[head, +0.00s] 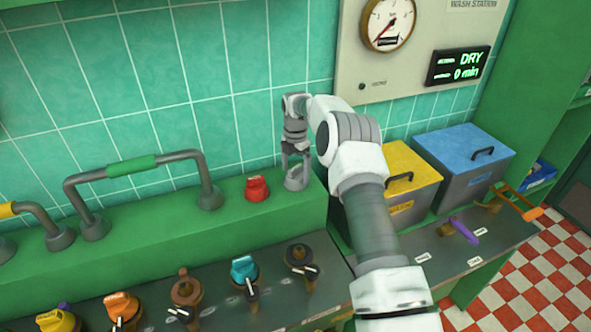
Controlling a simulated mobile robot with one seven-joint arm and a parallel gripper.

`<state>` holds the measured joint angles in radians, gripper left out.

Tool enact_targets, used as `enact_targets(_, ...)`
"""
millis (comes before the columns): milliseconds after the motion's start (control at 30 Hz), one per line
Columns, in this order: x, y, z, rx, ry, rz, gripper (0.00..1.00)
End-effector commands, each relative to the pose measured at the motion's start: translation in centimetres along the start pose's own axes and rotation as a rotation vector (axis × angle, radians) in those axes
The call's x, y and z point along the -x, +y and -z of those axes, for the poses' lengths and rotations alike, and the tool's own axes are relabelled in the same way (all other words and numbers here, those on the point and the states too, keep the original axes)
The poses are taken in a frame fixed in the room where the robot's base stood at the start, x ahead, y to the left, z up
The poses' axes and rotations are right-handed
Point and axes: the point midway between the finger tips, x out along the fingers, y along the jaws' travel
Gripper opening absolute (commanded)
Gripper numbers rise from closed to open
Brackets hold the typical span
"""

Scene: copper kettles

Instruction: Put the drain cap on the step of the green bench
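A red cap with a raised grip (257,190) sits upright on the raised step of the green bench (140,232). I take it for the drain cap, though no label on it can be read. My gripper (295,167) is just right of the red cap, pointing down, apart from it. Its two fingers look spread, with a gap between them. A short grey round piece (296,183) stands on the step directly below the fingers; I cannot tell whether they touch it.
Yellow (56,321), orange (121,306) and teal (244,268) caps stand along the lower front. Two brown fittings there have no coloured cap. Grey pipe handles (205,177) rise left of the red cap. Yellow-lidded (408,170) and blue-lidded (463,150) bins stand right.

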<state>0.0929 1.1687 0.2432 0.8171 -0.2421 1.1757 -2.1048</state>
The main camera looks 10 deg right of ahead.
Motion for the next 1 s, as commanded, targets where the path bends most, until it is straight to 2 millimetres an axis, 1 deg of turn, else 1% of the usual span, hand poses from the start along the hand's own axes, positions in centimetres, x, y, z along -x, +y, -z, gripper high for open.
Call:
enact_targets(200,0.2,0.0,0.0,0.000,0.000,0.000,1.00)
enact_targets(267,0.6,0.0,0.0,0.000,-0.001,-0.001,1.00)
enact_targets(367,2.1,0.1,-0.1,0.000,-0.002,-0.002,1.00)
enact_targets(467,4.3,0.1,-0.1,0.000,-0.003,-0.004,1.00)
enact_targets(800,12.9,0.1,0.0,0.000,-0.002,-0.004,1.00)
enact_targets(900,14.9,0.1,0.0,0.000,-0.002,-0.004,1.00)
enact_targets(1000,16.2,0.1,0.0,0.000,-0.001,-0.002,1.00)
